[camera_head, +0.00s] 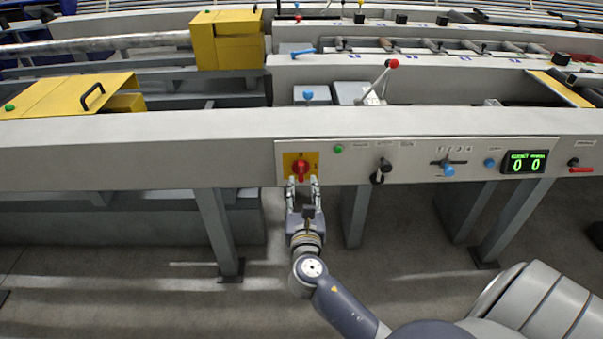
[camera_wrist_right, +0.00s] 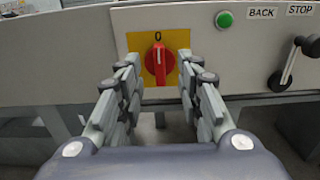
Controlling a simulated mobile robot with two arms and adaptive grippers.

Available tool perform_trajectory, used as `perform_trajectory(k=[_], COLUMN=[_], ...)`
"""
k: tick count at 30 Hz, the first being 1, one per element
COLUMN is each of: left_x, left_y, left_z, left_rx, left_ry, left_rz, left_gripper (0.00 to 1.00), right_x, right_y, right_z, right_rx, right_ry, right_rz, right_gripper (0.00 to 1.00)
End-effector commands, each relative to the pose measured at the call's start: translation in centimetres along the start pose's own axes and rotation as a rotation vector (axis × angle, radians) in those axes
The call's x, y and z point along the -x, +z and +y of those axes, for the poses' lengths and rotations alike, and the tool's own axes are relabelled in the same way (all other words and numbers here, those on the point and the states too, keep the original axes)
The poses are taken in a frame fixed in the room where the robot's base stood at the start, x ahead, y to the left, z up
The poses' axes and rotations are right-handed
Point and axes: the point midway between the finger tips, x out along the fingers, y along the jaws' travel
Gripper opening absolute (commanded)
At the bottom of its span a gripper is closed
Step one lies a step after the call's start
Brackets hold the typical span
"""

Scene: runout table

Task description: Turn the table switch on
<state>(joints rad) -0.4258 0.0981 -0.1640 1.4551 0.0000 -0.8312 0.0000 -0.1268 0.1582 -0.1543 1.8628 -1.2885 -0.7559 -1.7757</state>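The table switch (camera_head: 300,168) is a red rotary knob on a yellow plate, set in the front panel of the runout table. In the right wrist view the red knob (camera_wrist_right: 160,64) stands with its grip upright, under a "0" mark. My right gripper (camera_head: 302,183) is just in front of and slightly below the knob. In the right wrist view its two fingers (camera_wrist_right: 160,78) are spread apart, with the knob seen between and beyond their tips. I cannot tell whether the tips touch it. My left gripper is not in view.
A green button (camera_head: 338,149) and a black lever (camera_head: 381,171) sit right of the switch. Further right are a blue-knobbed selector (camera_head: 448,169), a green digital display (camera_head: 525,162) and a red-handled lever (camera_head: 580,168). Table legs (camera_head: 218,232) stand below; the floor between them is clear.

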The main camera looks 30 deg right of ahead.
Motion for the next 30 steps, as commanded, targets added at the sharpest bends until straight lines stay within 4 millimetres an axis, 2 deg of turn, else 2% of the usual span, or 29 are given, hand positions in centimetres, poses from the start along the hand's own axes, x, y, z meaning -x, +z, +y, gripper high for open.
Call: perform_trajectory(k=[1,6,12,23,24,28,30], left_x=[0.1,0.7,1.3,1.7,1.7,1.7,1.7], left_y=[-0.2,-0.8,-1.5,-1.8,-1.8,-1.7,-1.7], left_z=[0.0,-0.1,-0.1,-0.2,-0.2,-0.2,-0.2], left_rx=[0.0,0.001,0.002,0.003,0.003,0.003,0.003], left_ry=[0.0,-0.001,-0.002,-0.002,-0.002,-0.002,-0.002], left_rz=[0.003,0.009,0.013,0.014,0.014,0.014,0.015], left_gripper=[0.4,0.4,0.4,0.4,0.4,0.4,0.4], right_x=[-1.2,-4.4,-6.8,-7.4,-7.4,-7.4,-7.4], right_y=[0.0,-0.1,-0.1,-0.1,-0.1,-0.1,-0.1], right_z=[0.1,0.1,0.1,0.1,0.1,0.1,0.1], right_rx=[0.0,-0.001,-0.002,-0.003,-0.003,-0.003,-0.003], right_ry=[0.0,0.001,0.001,0.002,0.002,0.002,0.002], right_rz=[-0.002,-0.001,0.001,0.003,0.003,0.003,0.003], right_gripper=[0.33,0.33,0.33,0.33,0.31,0.02,0.0])
